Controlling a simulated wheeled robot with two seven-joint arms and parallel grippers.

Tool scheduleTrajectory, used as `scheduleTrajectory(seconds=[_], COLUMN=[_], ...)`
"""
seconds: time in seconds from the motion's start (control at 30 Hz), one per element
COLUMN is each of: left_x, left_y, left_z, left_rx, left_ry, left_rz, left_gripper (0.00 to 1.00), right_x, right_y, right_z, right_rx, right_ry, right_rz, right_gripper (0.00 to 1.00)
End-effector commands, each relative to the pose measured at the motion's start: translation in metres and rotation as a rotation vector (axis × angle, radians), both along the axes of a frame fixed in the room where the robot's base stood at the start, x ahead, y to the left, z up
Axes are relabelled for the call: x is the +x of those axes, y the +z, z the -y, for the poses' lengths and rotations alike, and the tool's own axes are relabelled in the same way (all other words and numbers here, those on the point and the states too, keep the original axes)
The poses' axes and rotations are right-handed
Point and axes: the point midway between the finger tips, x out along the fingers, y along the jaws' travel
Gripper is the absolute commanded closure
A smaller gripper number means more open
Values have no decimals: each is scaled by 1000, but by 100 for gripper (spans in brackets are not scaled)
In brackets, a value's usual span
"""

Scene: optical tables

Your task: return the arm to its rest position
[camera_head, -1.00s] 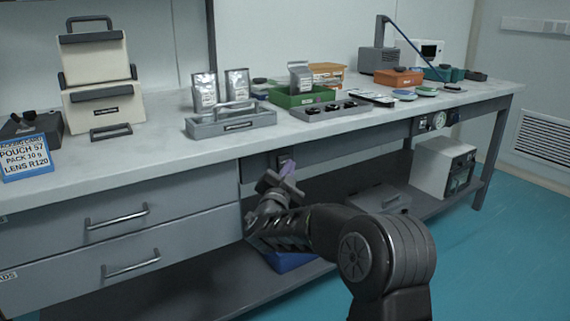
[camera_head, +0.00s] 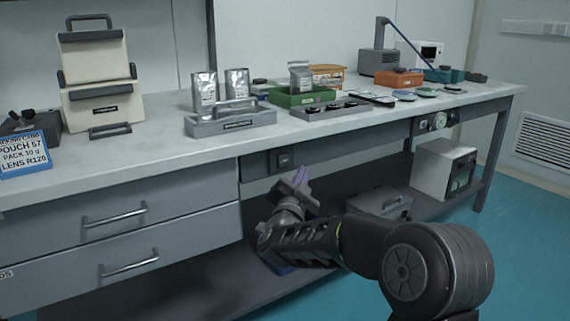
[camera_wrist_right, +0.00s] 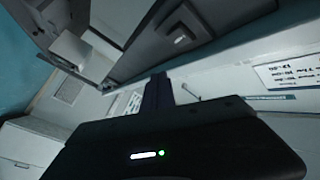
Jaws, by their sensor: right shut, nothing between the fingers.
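My right arm comes in from the lower right in the head view. My right gripper (camera_head: 300,178) is in front of the bench (camera_head: 130,158), below the level of its top, with its fingers pointing up. It is shut and holds nothing. In the right wrist view the closed fingers (camera_wrist_right: 158,92) stick up from the dark gripper body, with nothing between them. My left gripper is not in view.
On the bench top stand a grey tray (camera_head: 232,124) with silver pouches, a green bin (camera_head: 300,97) and a blue label sign (camera_head: 25,155). Drawers (camera_head: 120,216) face front. Below are a lower shelf and a white instrument (camera_head: 440,170). Blue floor is clear at right.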

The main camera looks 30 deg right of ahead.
Motion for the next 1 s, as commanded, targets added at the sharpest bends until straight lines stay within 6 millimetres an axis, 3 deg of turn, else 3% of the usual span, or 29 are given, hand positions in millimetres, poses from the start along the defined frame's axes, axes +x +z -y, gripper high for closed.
scheduleTrajectory(seconds=[0.57,0.67,0.77,0.87,1.0], left_x=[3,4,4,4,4], left_y=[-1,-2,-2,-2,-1], left_z=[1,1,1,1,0], left_rx=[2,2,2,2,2], left_ry=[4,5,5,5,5], left_rz=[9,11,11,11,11], left_gripper=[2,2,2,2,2], right_x=[0,10,23,35,37], right_y=[0,-10,-37,-84,-174], right_z=[0,-10,-36,-72,-133], right_rx=[0,22,35,51,85], right_ry=[0,58,162,278,457], right_rz=[0,-28,-102,-214,-418], right_gripper=[100,100,100,100,100])
